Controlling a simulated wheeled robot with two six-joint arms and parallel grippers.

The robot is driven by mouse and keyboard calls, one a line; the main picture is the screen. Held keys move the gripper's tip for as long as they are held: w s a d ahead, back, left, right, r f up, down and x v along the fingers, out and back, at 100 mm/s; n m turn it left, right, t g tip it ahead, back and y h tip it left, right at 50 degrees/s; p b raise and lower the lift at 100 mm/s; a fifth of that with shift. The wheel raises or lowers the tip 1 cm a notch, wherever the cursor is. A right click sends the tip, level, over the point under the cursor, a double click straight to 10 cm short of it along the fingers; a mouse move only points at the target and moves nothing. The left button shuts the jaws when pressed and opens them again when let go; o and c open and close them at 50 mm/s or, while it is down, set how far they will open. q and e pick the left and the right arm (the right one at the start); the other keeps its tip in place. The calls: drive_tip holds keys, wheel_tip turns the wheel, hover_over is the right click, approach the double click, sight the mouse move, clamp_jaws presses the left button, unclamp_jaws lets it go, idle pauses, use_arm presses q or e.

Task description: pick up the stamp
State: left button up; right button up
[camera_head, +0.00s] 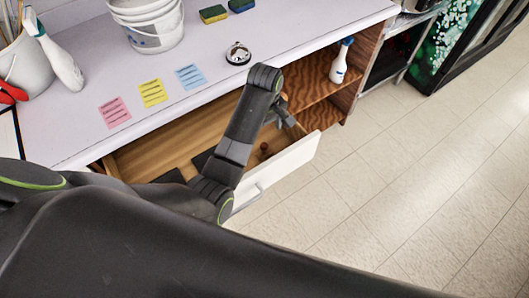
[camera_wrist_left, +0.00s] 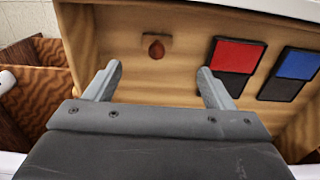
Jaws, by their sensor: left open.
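The stamp (camera_wrist_left: 156,48) has a round red-brown handle on a small wooden block and stands in the open drawer (camera_wrist_left: 130,18). In the head view the stamp (camera_head: 264,147) shows as a small brown knob, just below my left gripper (camera_head: 288,117). In the left wrist view my left gripper (camera_wrist_left: 160,75) is open, with nothing between its fingers. The stamp appears beyond the fingertips, roughly centred between them and apart from both. My right gripper is not in view.
A red ink pad (camera_wrist_left: 235,55) and a blue ink pad (camera_wrist_left: 296,65) lie in the drawer beside the stamp. The drawer's white front (camera_head: 290,165) borders it. On the counter (camera_head: 75,130) are a bell (camera_head: 238,54), sponges (camera_head: 213,14), sticky notes (camera_head: 152,92) and a bucket (camera_head: 150,25).

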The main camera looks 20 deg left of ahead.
sight(264, 144)
use_arm(q)
wheel_tip(264, 144, down, 6)
drive_tip(key=shift+w+f, duration=0.15)
drive_tip(key=shift+f, duration=0.25)
drive_tip(key=shift+w+a+f, duration=0.1)
drive_tip(key=shift+f, duration=0.35)
drive_tip(key=f, duration=0.3)
drive_tip(key=shift+w+a+f+p, duration=0.2)
drive_tip(key=shift+f+p, duration=0.15)
drive_tip(key=shift+f, duration=0.45)
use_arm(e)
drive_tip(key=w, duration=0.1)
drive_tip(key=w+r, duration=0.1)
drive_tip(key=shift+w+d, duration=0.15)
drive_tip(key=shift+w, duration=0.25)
use_arm(q)
drive_tip(key=c, duration=1.1)
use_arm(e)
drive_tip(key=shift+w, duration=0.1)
